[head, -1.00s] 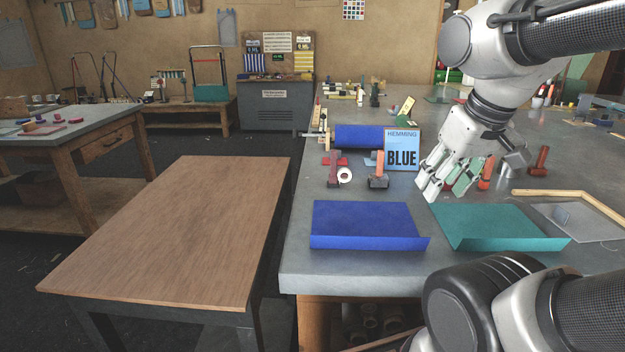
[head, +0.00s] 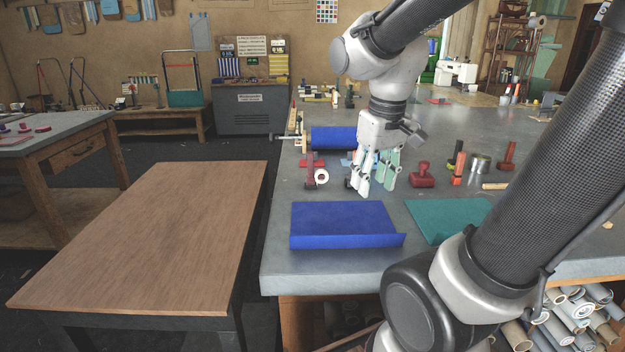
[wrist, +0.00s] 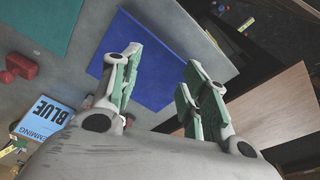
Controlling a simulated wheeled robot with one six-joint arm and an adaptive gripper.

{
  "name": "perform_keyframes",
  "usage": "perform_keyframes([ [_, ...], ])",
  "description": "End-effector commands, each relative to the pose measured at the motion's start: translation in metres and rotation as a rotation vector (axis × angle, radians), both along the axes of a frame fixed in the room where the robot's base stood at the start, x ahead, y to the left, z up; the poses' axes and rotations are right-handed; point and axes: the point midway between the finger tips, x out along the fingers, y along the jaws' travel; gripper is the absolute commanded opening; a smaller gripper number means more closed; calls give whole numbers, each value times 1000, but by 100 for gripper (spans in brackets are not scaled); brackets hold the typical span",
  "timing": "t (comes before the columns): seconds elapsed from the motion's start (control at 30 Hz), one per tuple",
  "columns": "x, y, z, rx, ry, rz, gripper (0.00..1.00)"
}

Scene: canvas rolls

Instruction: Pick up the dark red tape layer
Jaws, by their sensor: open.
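The dark red tape layer (head: 311,168), a small upright tool with a white tape roll (head: 321,176) at its right side, stands on the grey table behind the blue cloth's left part. My gripper (head: 376,190) is open with nothing seen between its fingers. It hangs pointing down, to the right of the tape layer and apart from it, behind the blue cloth (head: 342,222). In the wrist view my green-padded fingers (wrist: 163,70) are spread over the blue cloth (wrist: 155,65). The tape layer is not clear in that view.
A blue roll (head: 333,139) lies behind the tape layer. A red block-like tool (head: 422,174) stands right of my gripper, with orange-and-black tools (head: 458,168) beyond. A teal cloth (head: 447,215) lies at right. The blue sign (wrist: 45,120) shows in the wrist view. A bare wooden table (head: 150,235) is left.

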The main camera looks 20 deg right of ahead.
Motion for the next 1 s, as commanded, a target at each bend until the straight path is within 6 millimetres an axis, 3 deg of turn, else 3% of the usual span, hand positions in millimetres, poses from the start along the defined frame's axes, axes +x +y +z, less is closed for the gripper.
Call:
perform_keyframes([
  [0.17,75,-5,-15,-32,57,-23,45],
  [0.3,159,-9,-37,-62,52,-83,45],
  [0.47,247,-13,-59,-82,-12,-173,45],
  [0.57,301,-15,-57,-80,-100,-246,45],
  [0.6,319,-16,-46,-72,-150,-279,45],
  [0.7,342,-17,-24,-48,-237,-350,45],
  [1.0,352,-20,-47,-30,-250,-409,45],
])
